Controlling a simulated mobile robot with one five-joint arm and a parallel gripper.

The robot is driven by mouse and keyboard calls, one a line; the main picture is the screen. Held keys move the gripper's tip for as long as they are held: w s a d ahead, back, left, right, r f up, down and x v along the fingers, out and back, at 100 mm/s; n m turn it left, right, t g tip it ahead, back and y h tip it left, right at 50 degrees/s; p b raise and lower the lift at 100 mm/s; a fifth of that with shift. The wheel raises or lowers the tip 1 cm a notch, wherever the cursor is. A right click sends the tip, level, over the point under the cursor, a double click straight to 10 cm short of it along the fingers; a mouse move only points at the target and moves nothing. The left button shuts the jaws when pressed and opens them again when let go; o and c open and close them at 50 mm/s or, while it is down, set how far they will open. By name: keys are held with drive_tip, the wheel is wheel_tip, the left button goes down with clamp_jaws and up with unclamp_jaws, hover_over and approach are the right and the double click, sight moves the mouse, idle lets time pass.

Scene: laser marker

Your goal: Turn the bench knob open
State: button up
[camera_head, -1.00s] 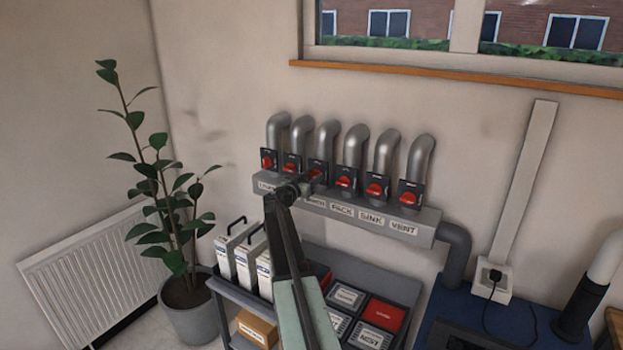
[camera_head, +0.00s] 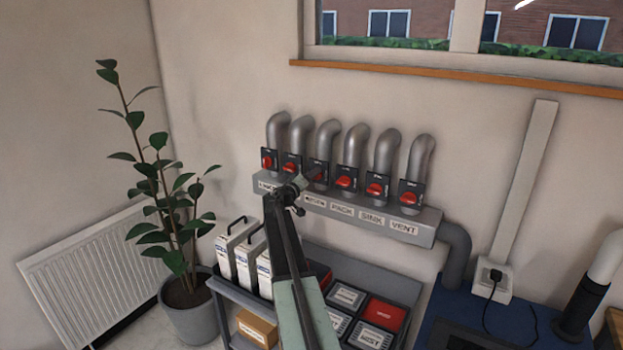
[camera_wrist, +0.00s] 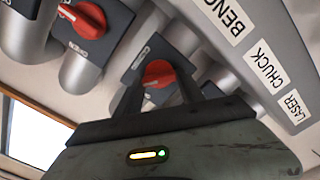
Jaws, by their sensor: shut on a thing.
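The bench knob is the third of a row of red knobs on black plates and shows in the head view (camera_head: 318,173), mostly hidden behind my wrist. In the wrist view the red bench knob (camera_wrist: 158,72) sits between the two dark fingers of my gripper (camera_wrist: 160,88). My gripper is shut on it, with one finger on each side. In the head view my gripper (camera_head: 311,180) reaches the knob from the lower left. The knob's exact angle is hard to read behind the fingers. The BENCH label (camera_wrist: 222,18) is partly in view.
Neighbouring red knobs stand close on both sides, such as the pack knob (camera_head: 346,183) and the laser knob (camera_head: 267,161). Grey pipes (camera_head: 385,150) rise above them from a grey duct (camera_head: 425,233). A shelf cart (camera_head: 400,266) with boxes stands below. A potted plant (camera_head: 190,310) is at left.

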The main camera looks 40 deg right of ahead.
drive_tip(key=shift+f+n, duration=0.1)
drive_tip(key=shift+n, duration=3.6)
drive_tip(key=o, duration=1.4)
drive_tip(key=shift+c, duration=0.2)
drive_tip(key=v, duration=0.7)
drive_tip(key=shift+a, duration=0.4)
